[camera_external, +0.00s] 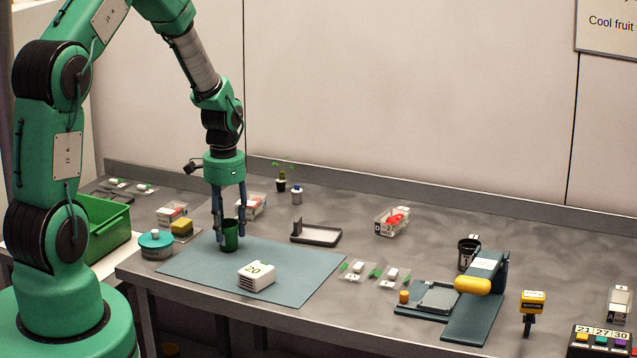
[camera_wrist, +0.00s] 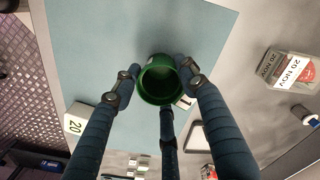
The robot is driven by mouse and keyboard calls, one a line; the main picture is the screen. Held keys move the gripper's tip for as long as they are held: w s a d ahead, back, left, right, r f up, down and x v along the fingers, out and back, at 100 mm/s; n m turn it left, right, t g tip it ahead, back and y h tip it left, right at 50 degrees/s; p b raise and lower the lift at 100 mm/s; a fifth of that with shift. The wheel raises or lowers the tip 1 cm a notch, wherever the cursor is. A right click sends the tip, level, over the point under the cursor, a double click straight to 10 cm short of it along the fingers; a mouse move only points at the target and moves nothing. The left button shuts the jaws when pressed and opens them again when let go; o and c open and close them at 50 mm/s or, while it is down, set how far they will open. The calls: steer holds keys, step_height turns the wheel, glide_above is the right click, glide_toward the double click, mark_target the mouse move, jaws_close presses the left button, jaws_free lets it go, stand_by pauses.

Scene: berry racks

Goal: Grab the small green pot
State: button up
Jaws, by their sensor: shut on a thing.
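The small green pot (camera_external: 230,236) stands upright on the blue-grey mat (camera_external: 300,262), towards its back left. In the wrist view the pot (camera_wrist: 152,86) shows its round open mouth, with a bit of a white label at its side. My gripper (camera_external: 230,240) comes down from above with its blue fingers around the pot. In the wrist view the gripper (camera_wrist: 157,84) has its fingertips against the pot's sides, shut on it. I cannot tell whether the pot's base touches the mat.
A white block marked 20 (camera_external: 256,276) lies on the mat in front. A teal round tin (camera_external: 155,245) and a yellow sponge (camera_external: 182,227) are left. Berry boxes (camera_external: 251,206) stand behind. A black tray (camera_external: 316,233) lies right. The mat's right part is clear.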

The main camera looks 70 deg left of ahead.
steer(key=shift+r, duration=0.45)
step_height(320, 180, up, 2)
steer(key=shift+r, duration=0.1)
steer(key=s+d+r+p, duration=0.1)
steer(key=s+d, duration=0.9)
steer(key=s, duration=0.2)
steer(key=shift+d+r, duration=0.2)
steer(key=shift+d, duration=0.15)
